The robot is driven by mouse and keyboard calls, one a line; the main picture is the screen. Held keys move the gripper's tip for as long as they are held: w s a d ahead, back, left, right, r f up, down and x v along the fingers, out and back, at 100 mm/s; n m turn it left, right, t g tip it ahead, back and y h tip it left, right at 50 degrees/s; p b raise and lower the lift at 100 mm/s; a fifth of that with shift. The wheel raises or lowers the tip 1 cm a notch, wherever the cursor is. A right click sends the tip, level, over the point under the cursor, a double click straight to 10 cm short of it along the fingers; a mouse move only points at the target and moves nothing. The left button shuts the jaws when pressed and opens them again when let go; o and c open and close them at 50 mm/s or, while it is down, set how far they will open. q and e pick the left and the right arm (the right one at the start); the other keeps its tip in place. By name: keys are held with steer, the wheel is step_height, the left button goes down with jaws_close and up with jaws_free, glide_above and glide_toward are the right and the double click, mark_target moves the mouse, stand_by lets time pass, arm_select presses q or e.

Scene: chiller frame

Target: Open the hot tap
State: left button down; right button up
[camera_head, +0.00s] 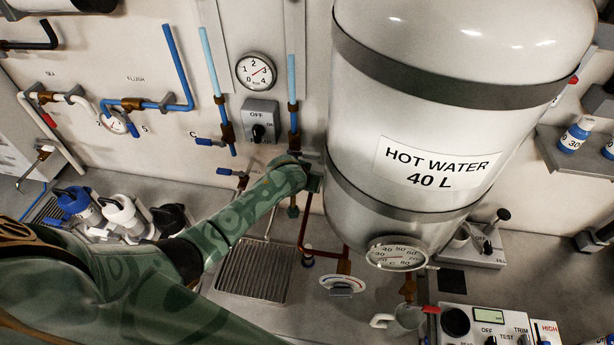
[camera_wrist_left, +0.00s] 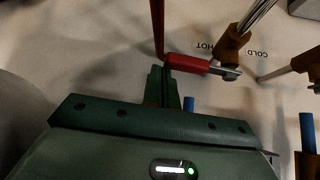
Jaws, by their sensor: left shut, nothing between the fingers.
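The hot tap's red lever (camera_wrist_left: 187,63) shows in the left wrist view, beside the brass valve body (camera_wrist_left: 232,45) and the upside-down "HOT" lettering on the wall. My left gripper (camera_wrist_left: 165,82) is shut and empty. Its fingertips are at the left end of the red lever; I cannot tell if they touch it. In the head view my left gripper (camera_head: 314,178) is at the wall just left of the tank, and the hand and arm hide the hot tap there.
The white hot water tank (camera_head: 420,110) stands close to the right of my gripper. A copper pipe (camera_head: 303,228) runs below it. A switch box (camera_head: 260,121) and pressure gauge (camera_head: 256,71) are on the wall above. A drain grate (camera_head: 252,272) lies below the arm.

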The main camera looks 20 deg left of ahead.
arm_select(q)
steer(key=shift+s+r+m+h+p, duration=0.15)
steer(key=shift+s+m+h+p, duration=0.6)
steer(key=shift+m+p, duration=0.35)
steer(key=s+a+m+g+h+b, duration=0.1)
steer(key=s+m+h+b, duration=0.1)
steer(key=m+b, duration=0.1)
steer(key=s+a+m+g+h+b, duration=0.1)
steer(key=s+a+m+b, duration=0.1)
steer(key=s+m+b, duration=0.1)
steer(key=s+a+m+g+h+b, duration=0.2)
steer(key=m+b, duration=0.1)
steer(key=m, duration=0.1)
steer(key=shift+s+a+f+m+h, duration=0.1)
steer(key=shift+s+f+m+h, duration=0.1)
steer(key=shift+m+h, duration=0.2)
steer(key=shift+a, duration=0.25)
steer(key=shift+s+a+y, duration=0.1)
steer(key=shift+a+y, duration=0.15)
steer(key=shift+a, duration=0.05)
steer(key=v, duration=1.6)
steer(key=shift+w+b, duration=0.2)
steer(key=shift+b, duration=0.25)
